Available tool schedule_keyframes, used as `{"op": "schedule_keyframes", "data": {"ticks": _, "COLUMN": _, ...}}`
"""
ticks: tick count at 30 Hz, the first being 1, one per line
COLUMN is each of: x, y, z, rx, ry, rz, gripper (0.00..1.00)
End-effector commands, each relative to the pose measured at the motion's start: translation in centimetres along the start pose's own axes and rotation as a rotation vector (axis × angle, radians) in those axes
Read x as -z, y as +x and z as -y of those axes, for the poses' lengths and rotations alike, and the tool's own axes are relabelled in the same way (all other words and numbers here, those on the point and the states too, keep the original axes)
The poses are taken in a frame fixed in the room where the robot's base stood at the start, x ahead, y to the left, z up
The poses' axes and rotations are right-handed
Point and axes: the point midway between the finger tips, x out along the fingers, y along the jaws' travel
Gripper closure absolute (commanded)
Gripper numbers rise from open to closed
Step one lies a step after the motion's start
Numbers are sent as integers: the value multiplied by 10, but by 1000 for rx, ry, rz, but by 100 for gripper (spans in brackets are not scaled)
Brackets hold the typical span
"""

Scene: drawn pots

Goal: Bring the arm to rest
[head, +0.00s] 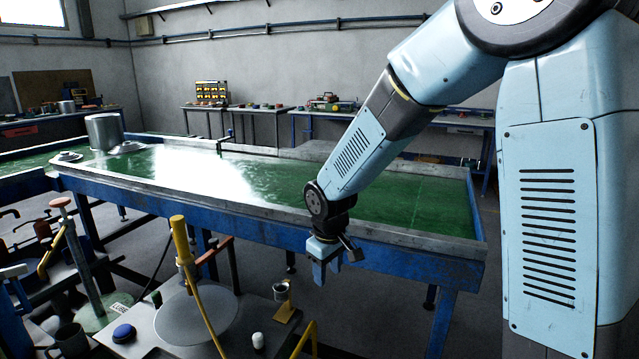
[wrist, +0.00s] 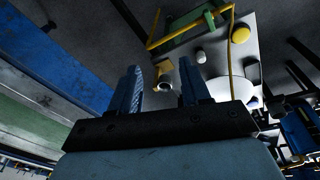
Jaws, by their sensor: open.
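My arm reaches in from the right in the head view and bends down at the wrist. My gripper (head: 322,274) hangs in front of the near edge of the green-topped table, pointing down. In the wrist view my gripper (wrist: 163,80) shows its two blue fingers apart, with nothing between them but the floor and a machine's top beyond. No object is held.
The green table (head: 440,215) with a blue frame stands right behind my gripper. A metal pot (head: 103,132) stands at its far left. A grey bench (head: 235,330) with a round plate (head: 196,317), a yellow-handled lever (head: 180,240) and a small cup (head: 281,291) lies below left.

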Motion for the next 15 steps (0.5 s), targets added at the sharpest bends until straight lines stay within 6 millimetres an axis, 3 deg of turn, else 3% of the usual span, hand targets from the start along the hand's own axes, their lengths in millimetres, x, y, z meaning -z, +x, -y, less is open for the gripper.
{"op": "schedule_keyframes", "data": {"ticks": 1, "x": -9, "y": -16, "z": -10, "rx": -13, "ry": 34, "rz": -15, "gripper": 53}}
{"op": "schedule_keyframes", "data": {"ticks": 6, "x": -41, "y": -60, "z": -31, "rx": -41, "ry": 145, "rz": -45, "gripper": 53}}
{"op": "schedule_keyframes", "data": {"ticks": 15, "x": -105, "y": -127, "z": -54, "rx": -82, "ry": 336, "rz": -108, "gripper": 53}}
